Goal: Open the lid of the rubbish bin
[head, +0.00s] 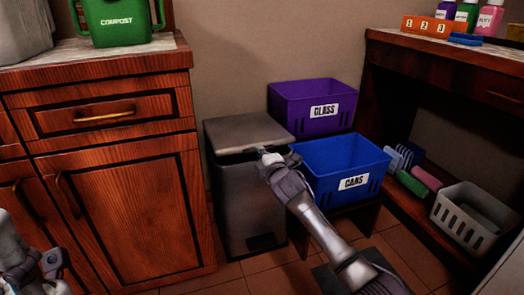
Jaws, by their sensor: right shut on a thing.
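The rubbish bin (238,200) is a dark grey box standing on the floor between the wooden cabinet and the blue crate. Its grey lid (243,130) lies nearly flat on top, with a thin dark gap under its front edge. My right gripper (265,155) is at the front right edge of the lid and is shut on it; the fingertips are small and partly hidden by the wrist. My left gripper (45,265) shows only in part at the lower left corner, away from the bin, and its fingers are not clear.
A purple GLASS crate (290,110) and a blue CANS crate (319,182) stand close on the bin's right. The wooden cabinet (125,205) is close on its left, with a green COMPOST bin (115,30) on top. A grey basket (455,222) sits on the right shelf.

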